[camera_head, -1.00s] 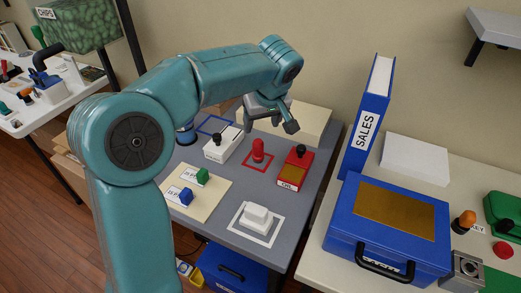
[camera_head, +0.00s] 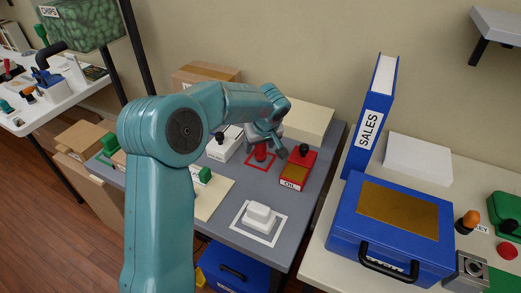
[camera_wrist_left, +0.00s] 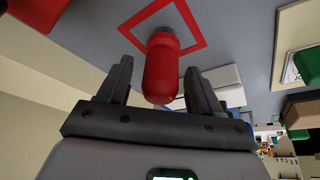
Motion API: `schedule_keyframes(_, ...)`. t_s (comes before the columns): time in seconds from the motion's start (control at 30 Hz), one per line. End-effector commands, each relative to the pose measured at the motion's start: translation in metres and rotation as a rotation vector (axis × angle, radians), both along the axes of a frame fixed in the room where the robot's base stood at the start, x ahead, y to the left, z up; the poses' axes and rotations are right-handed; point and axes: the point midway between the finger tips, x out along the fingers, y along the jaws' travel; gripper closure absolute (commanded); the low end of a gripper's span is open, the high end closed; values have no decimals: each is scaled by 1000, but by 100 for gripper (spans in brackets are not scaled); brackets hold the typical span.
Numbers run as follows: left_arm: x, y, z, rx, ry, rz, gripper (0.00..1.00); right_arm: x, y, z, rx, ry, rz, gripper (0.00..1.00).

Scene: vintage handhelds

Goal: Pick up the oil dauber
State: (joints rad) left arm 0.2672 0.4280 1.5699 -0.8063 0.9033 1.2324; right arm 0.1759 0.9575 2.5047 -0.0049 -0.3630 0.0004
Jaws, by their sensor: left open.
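A red round-topped piece (camera_head: 261,153), which I take for the oil dauber, stands upright inside a red square outline (camera_head: 248,161) on the grey table. My left gripper (camera_head: 266,143) is right above it and hides part of it in the head view. In the left wrist view the red piece (camera_wrist_left: 161,76) is between the two open fingers (camera_wrist_left: 159,68), with a gap on each side. The gripper holds nothing. My right gripper is not in view.
A red box labelled OIL (camera_head: 294,174) with a black knob stands close right of the gripper. A white box (camera_head: 224,148) with a black knob is at left.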

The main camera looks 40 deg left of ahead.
Motion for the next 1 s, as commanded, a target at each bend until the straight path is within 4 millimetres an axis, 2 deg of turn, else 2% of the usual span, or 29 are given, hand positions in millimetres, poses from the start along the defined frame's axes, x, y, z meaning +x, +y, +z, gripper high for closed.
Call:
schedule_keyframes(0.1,0,0,0,0,0,0,35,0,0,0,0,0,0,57)
schedule_keyframes(0.13,0,0,0,0,0,0,39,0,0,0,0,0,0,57)
schedule_keyframes(0.3,0,0,0,0,0,0,92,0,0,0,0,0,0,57)
schedule_keyframes(0.57,0,0,1,0,0,0,92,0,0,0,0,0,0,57)
schedule_keyframes(0.73,0,0,10,1,0,0,92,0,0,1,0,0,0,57)
schedule_keyframes(0.87,0,0,28,2,-3,0,92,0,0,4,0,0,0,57)
schedule_keyframes(1.0,1,0,58,2,-5,0,92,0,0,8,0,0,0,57)
